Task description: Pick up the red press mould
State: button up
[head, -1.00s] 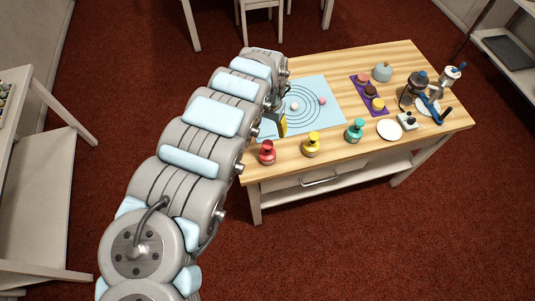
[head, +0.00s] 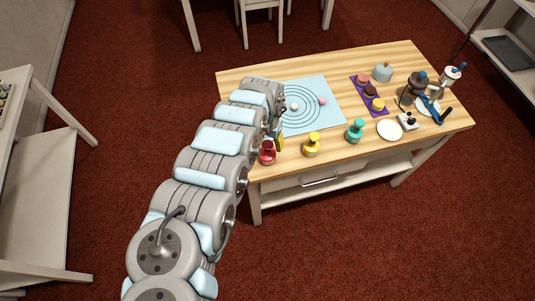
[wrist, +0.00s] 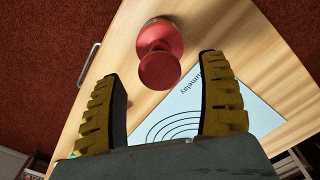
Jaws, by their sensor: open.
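The red press mould (head: 267,153) stands upright at the front left of the wooden table, with a round knob on top. In the wrist view the red press mould (wrist: 160,52) is seen from above, just beyond the fingertips and between their lines. My gripper (wrist: 163,75) is open and empty, its two yellow ridged fingers apart on either side of the mould's near side. In the head view my gripper (head: 280,141) is beside and behind the mould, partly hidden by my arm.
A yellow mould (head: 311,146) and a teal mould (head: 355,132) stand to the right along the front edge. A blue mat (head: 326,118) with circles lies behind. A white plate (head: 390,130), a purple strip (head: 357,85) with cakes, and a coffee maker (head: 417,86) are farther right.

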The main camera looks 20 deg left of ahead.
aim_at(268, 152)
jog(key=shift+f, duration=1.1)
grip_shut()
